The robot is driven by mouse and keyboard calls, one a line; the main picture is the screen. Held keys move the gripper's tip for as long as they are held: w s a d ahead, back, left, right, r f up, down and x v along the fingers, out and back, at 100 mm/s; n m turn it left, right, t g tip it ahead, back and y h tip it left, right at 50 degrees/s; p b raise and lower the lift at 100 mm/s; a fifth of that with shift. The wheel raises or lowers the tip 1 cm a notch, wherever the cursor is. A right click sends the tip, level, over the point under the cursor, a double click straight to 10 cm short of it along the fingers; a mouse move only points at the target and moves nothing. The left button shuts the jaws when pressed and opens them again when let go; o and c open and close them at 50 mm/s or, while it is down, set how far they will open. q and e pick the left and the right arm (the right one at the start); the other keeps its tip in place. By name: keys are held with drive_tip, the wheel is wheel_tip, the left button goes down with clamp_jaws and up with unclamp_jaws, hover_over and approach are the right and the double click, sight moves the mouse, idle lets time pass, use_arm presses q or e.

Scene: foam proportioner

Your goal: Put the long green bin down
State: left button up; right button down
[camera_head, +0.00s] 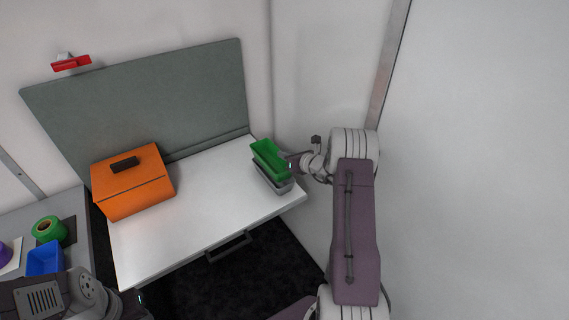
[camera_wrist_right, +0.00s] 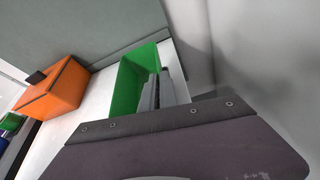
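The long green bin (camera_head: 268,160) is at the right end of the white worktop (camera_head: 190,215), directly over a grey bin (camera_head: 275,184). I cannot tell whether the green bin rests on the grey one or hangs just above it. My right gripper (camera_head: 291,164) is at the green bin's right side and looks shut on its wall. In the right wrist view the green bin (camera_wrist_right: 128,82) shows open and empty, with the finger parts (camera_wrist_right: 158,92) at its near right edge. My left gripper (camera_head: 140,301) is at the bottom left, its fingers mostly hidden.
An orange case (camera_head: 133,185) with a dark handle stands on the worktop's left. The middle of the worktop is clear. A grey-green panel (camera_head: 150,100) rises behind. A side table at left holds a blue bin (camera_head: 45,258) and a green roll (camera_head: 48,229). A wall is close on the right.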

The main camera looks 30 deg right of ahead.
sight(272, 161)
wheel_tip(272, 161, down, 4)
drive_tip(key=shift+f, duration=0.1)
drive_tip(key=shift+f+b, duration=0.25)
drive_tip(key=shift+b, duration=0.05)
drive_tip(key=c, duration=1.6)
unclamp_jaws()
drive_tip(key=shift+c, duration=0.2)
